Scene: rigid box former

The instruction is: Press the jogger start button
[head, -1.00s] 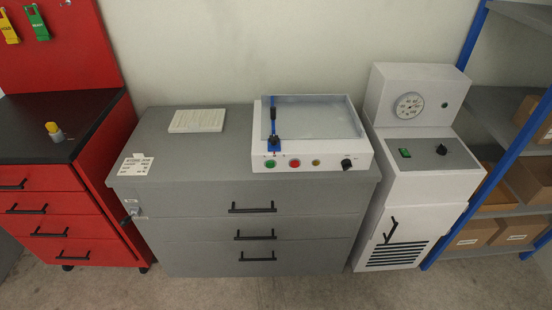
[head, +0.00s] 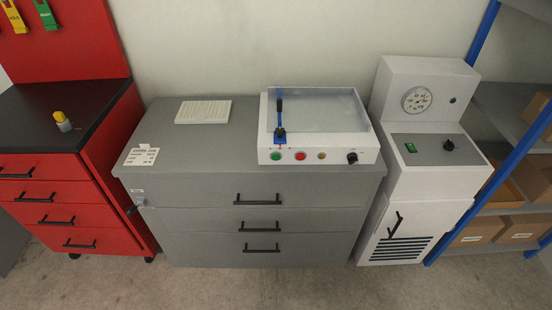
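The jogger (head: 366,116) is a white box with a recessed grey tray, standing on the right part of a grey drawer cabinet. Its front panel carries a green button (head: 276,155) at the left, a red button (head: 300,156), a small yellowish one (head: 322,156) and a black knob (head: 352,157). The green button looks like the start button; its label is too small to read. A blue clamp with a black handle (head: 280,118) stands at the tray's left side. Neither of my grippers shows in the head view.
A red workbench (head: 122,125) stands left, a white machine with a gauge (head: 425,180) right, then blue shelving (head: 484,165) with cartons. Floor in front is clear.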

